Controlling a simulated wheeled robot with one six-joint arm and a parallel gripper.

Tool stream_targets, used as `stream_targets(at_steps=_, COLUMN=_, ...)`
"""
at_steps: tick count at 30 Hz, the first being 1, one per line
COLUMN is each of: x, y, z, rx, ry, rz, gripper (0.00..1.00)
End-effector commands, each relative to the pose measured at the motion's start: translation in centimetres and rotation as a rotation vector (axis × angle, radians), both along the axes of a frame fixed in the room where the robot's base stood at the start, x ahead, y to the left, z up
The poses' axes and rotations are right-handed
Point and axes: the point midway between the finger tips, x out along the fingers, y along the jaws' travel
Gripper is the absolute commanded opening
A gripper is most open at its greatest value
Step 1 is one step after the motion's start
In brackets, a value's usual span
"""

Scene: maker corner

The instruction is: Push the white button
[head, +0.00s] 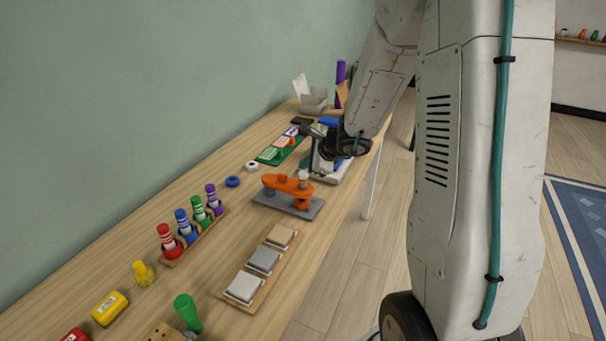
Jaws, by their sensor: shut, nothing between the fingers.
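The white button (244,287) is a square pad at the near end of a wooden board (226,296) on the workbench. A grey button (263,262) and a beige button (280,236) lie in line behind it on the same board. My gripper (309,131) is dark and small in the head view, at the end of my arm over the far part of the bench. It is shut and empty, well behind the white button and apart from it. Part of a pale device behind the gripper is hidden by it.
An orange clamp-like piece on a grey base (288,206) stands between the board and my gripper. A rack of coloured bottles (190,232) is left of the buttons. A green-handled tool (187,312) and a yellow block (109,308) are nearer. The bench's right edge runs close by the board.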

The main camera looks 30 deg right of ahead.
Motion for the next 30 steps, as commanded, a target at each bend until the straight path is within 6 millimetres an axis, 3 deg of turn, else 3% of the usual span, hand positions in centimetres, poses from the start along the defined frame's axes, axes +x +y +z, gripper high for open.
stream_targets(at_steps=30, x=-0.02, y=0.0, z=-0.89, rx=0.0, ry=0.0, rz=0.0, gripper=0.0)
